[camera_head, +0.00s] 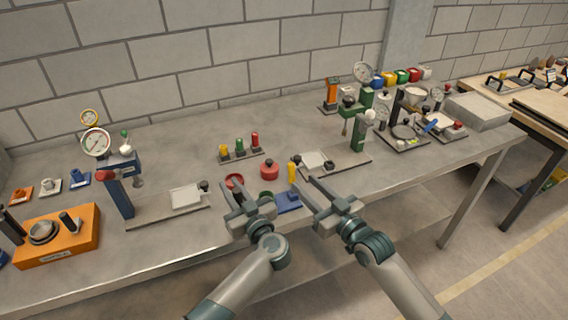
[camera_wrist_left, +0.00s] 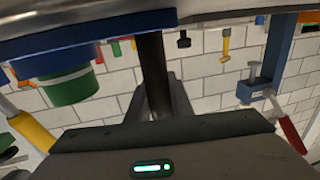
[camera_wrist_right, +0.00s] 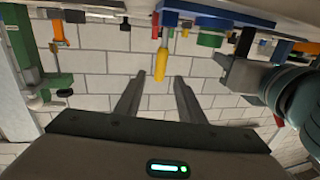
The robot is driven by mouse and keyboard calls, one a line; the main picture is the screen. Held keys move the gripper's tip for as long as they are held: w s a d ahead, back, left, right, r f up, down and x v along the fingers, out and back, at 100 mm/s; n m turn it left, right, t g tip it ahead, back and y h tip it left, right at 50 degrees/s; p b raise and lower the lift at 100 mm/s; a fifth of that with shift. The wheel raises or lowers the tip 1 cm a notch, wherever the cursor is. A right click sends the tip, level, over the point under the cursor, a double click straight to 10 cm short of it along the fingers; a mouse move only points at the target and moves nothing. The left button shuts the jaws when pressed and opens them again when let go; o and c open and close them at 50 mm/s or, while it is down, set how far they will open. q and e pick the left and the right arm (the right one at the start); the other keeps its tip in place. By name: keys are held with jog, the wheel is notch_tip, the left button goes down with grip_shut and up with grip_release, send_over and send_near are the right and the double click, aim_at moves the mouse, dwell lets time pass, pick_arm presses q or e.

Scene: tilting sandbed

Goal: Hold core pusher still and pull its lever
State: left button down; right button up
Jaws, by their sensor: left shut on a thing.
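The core pusher has a blue base (camera_head: 288,203), a green part (camera_head: 266,195) and an upright yellow lever (camera_head: 292,172). In the left wrist view, upside down, a blue plate (camera_wrist_left: 95,35), a blue-green cylinder (camera_wrist_left: 75,88) and the yellow lever (camera_wrist_left: 32,132) show. My left gripper (camera_head: 238,192) is shut on the pusher's black post (camera_wrist_left: 152,70), which stands between its fingers. My right gripper (camera_head: 312,186) is open and empty, just right of the lever. In the right wrist view the yellow lever (camera_wrist_right: 160,64) lies ahead of the parted fingers (camera_wrist_right: 157,88), apart from them.
A blue gauge press (camera_head: 121,190) stands to the left and a green gauge press (camera_head: 357,130) to the right. A red weight (camera_head: 270,170) and a rack of coloured pieces (camera_head: 240,156) lie behind the pusher. An orange block (camera_head: 58,240) sits far left.

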jog(key=x, duration=1.1)
jog(key=shift+w+a, duration=0.25)
jog(key=shift+w, duration=0.1)
grip_shut()
